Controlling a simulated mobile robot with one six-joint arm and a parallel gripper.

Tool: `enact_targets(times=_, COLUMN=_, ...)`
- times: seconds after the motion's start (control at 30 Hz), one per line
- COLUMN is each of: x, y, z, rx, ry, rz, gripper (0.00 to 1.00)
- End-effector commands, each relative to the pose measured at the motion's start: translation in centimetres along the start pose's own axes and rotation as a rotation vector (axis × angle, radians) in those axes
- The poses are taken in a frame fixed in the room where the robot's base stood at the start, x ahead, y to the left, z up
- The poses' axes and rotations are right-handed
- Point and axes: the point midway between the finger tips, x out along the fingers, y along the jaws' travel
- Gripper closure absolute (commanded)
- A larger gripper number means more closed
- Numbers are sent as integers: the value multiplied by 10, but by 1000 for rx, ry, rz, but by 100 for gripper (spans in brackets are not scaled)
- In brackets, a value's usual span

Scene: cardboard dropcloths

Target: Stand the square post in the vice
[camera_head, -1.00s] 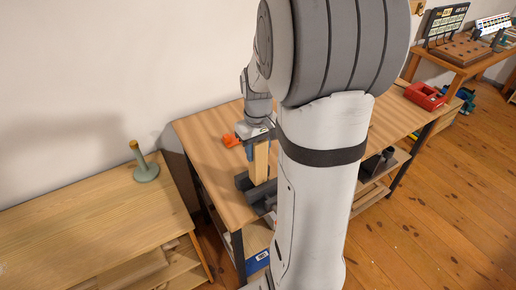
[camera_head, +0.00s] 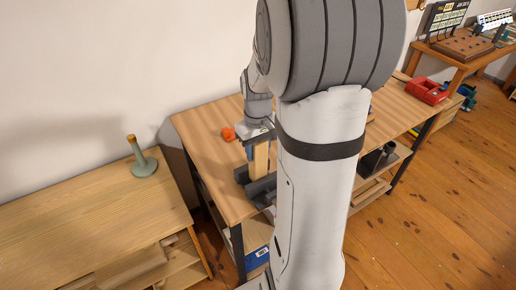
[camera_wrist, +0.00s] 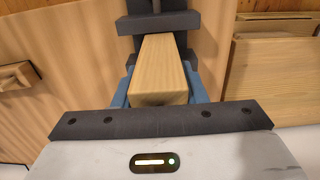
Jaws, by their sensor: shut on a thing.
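The square post (camera_head: 261,160) is a pale wooden block, held upright above the dark grey vice (camera_head: 262,194) at the bench's front corner. My gripper (camera_head: 258,150) is shut on the post near its upper part. In the wrist view, the blue fingers lie on both sides of the post (camera_wrist: 163,68). The dark jaws of the vice (camera_wrist: 185,21) show just beyond the post. The post's lower end reaches the vice in the picture. I cannot tell whether it is between the jaws or just above them.
A lower cabinet (camera_head: 85,225) at left holds a green stand (camera_head: 144,165). My arm hides part of the bench.

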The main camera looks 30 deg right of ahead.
Motion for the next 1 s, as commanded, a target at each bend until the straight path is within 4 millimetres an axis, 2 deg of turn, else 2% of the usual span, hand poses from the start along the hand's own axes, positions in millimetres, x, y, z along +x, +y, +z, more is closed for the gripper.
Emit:
enact_targets(times=0.43, x=15, y=0, z=0, rx=0, ry=1, rz=0, gripper=88)
enact_targets(times=0.77, x=16, y=0, z=0, rx=0, ry=1, rz=0, gripper=88)
enact_targets(times=0.8, x=16, y=0, z=0, rx=0, ry=1, rz=0, gripper=59)
enact_targets(times=1.0, x=16, y=0, z=0, rx=0, ry=1, rz=0, gripper=42)
